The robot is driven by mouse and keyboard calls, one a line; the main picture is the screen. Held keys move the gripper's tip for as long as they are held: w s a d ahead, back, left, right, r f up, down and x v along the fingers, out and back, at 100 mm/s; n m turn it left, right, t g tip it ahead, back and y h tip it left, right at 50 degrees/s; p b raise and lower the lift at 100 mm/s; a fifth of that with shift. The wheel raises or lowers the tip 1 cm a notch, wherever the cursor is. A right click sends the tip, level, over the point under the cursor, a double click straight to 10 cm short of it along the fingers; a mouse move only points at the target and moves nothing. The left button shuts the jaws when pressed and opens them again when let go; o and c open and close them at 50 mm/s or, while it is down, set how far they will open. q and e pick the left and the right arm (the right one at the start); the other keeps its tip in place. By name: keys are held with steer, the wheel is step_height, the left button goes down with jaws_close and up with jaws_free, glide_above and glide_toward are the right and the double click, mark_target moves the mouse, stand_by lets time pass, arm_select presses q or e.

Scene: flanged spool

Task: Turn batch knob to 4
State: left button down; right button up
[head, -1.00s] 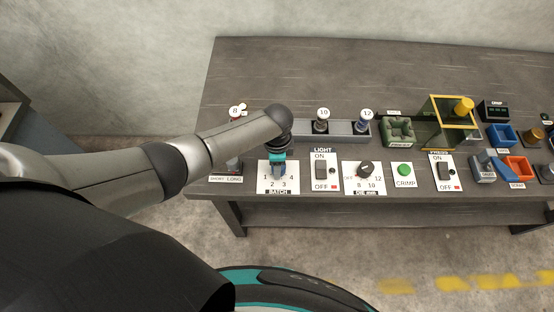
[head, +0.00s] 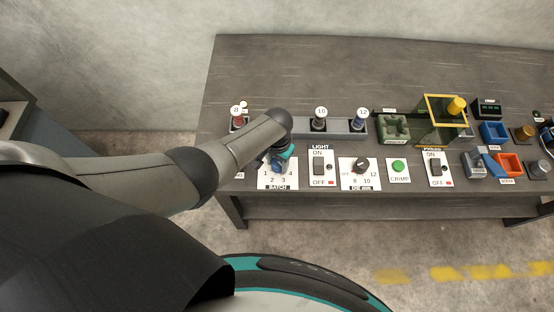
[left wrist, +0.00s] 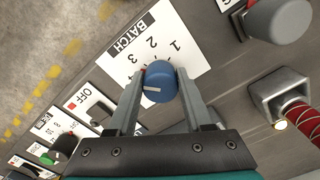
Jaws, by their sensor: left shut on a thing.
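The batch knob (left wrist: 159,86) is blue and round with a white pointer line. It sits on the white BATCH plate (head: 267,180), and my left gripper (head: 280,161) is over it in the head view, mostly hiding it. In the left wrist view my left gripper (left wrist: 163,76) is shut on the knob, one finger on each side. The pointer line points left there, past the printed 3, toward the left finger. My right gripper is not in view.
Right of the plate are the LIGHT switch (head: 319,166), the die knob (head: 361,166) and the green CRIMP button (head: 398,166). A grey rack (head: 342,127) with spools stands behind. The table's front edge is just in front of the plates.

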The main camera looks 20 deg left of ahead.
mark_target(278, 163)
arm_select(q)
steer(key=n, duration=0.5)
steer(key=shift+d+p, duration=0.1)
steer(key=shift+p, duration=0.3)
stand_by(0.4)
steer(key=shift+c, duration=1.5)
jaws_free()
steer(key=shift+r, duration=0.15)
step_height(278, 163, up, 7)
steer(key=p, duration=0.5)
steer(key=shift+r, duration=0.2)
step_height(278, 163, up, 8)
steer(key=shift+f, duration=0.2)
